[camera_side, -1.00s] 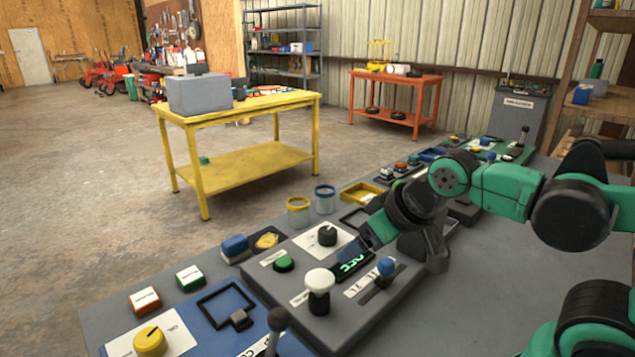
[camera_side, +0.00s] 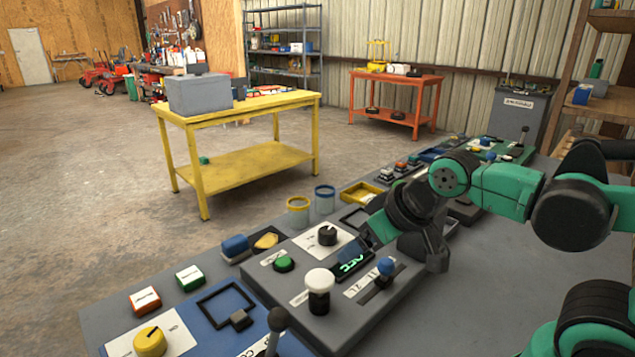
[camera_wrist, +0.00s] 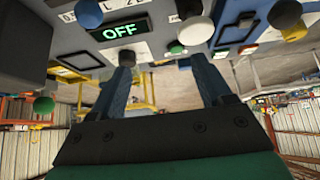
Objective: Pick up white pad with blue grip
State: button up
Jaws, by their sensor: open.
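A small block with a blue top (camera_side: 235,245) and a pale base sits at the back left edge of the grey control box; it best fits the white pad with blue grip, though its base is hard to make out. My gripper (camera_side: 405,245) is over the right side of the control box, well to the right of that block. In the wrist view my gripper (camera_wrist: 163,75) is open, with two blue-grey fingers apart and nothing held between them. I cannot tell the pad for certain in the wrist view.
The control box carries a display (camera_side: 352,263), a white-topped knob (camera_side: 320,279), a blue-topped lever (camera_side: 386,266) and a green button (camera_side: 284,264). A yellow-rimmed cup (camera_side: 298,206), a blue-rimmed cup (camera_side: 325,192) and a yellow tray (camera_side: 361,193) stand behind it.

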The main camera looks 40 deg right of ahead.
dwell(0.3)
jog(key=o, duration=0.4)
jog(key=g, duration=0.3)
send_over(238, 243)
jog(key=s, duration=0.2)
notch_tip(238, 243, down, 7)
jog(key=shift+s+d+r, duration=0.1)
jog(key=shift+x, duration=3.35)
